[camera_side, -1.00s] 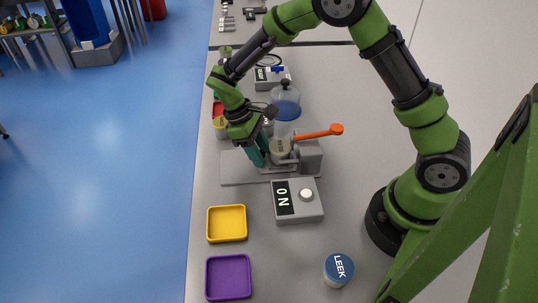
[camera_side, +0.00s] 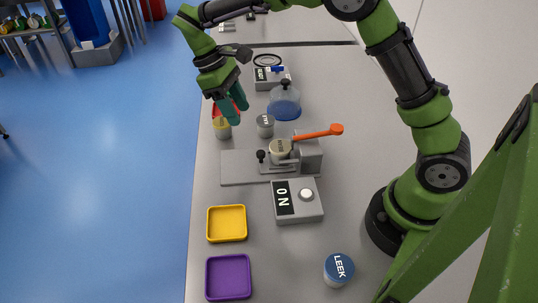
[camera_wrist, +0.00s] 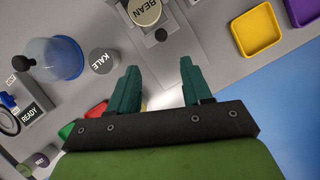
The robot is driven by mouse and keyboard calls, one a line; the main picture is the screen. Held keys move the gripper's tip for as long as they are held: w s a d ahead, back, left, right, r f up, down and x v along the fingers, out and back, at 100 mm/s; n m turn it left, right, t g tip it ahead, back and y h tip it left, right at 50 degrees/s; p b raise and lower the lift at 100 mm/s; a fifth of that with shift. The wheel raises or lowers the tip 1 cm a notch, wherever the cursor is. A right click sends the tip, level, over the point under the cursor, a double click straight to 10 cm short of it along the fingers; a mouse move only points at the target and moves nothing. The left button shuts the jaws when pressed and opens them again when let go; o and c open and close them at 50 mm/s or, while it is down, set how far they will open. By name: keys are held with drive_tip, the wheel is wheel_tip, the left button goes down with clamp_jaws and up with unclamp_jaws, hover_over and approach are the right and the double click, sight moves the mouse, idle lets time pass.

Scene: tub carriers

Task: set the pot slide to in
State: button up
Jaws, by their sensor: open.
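The pot slide is a grey plate (camera_side: 236,168) with a slotted rail, a black knob (camera_side: 261,156) and a pot holding a cream tub (camera_side: 280,149) beside a grey block (camera_side: 309,156) with an orange lever (camera_side: 318,133). The knob stands just left of the tub. The wrist view shows the tub, labelled BEAN (camera_wrist: 147,10), and the knob (camera_wrist: 161,34) at the top. My gripper (camera_side: 238,110) is open and empty, above and beyond the slide, apart from the knob; its fingers (camera_wrist: 158,68) show nothing between them.
A grey KALE tub (camera_side: 265,124), a clear dome (camera_side: 284,104) and a READY box (camera_side: 268,83) stand beyond the slide. An ON box (camera_side: 298,205), yellow tray (camera_side: 227,224), purple tray (camera_side: 229,277) and LEEK tub (camera_side: 339,269) are nearer.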

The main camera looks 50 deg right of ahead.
drive_tip(key=v, duration=0.3)
drive_tip(key=shift+r, duration=0.2)
drive_tip(key=s+d+r+m+t+y, duration=0.2)
drive_tip(key=s+r+m+t, duration=0.1)
drive_tip(key=s, duration=0.6)
drive_tip(key=s+d+r+m+t+y, duration=0.1)
drive_tip(key=s+r+m+t, duration=0.3)
drive_tip(key=s+t, duration=0.4)
drive_tip(key=shift+s+d+m+y, duration=0.4)
drive_tip(key=shift+s+d+m, duration=0.35)
drive_tip(key=shift+s, duration=0.45)
